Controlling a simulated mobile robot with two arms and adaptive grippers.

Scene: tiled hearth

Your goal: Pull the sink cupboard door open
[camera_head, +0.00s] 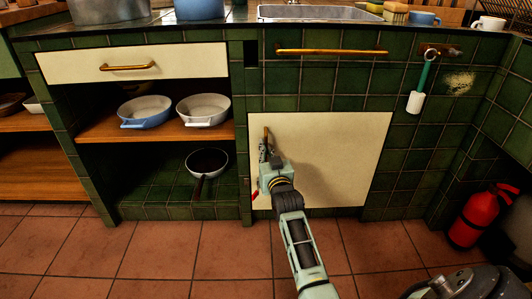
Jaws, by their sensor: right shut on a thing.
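The sink cupboard door (340,155) is a cream panel set in the green tiled front, below the sink (320,13). It looks closed, flush with the tiles. Its upright brass handle (266,136) is near the door's left edge. My right gripper (266,152) is at this handle and shut on it; the fingers hide the handle's lower part. My right arm comes up from the bottom of the picture and covers part of the door's lower left. My left gripper is not in view.
A brass rail (332,52) runs above the door. A red fire extinguisher (480,215) stands on the floor at right. Open shelves at left hold a blue dish (145,112), a white dish (204,109) and a pan (207,162). The terracotta floor (150,255) before the cupboard is clear.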

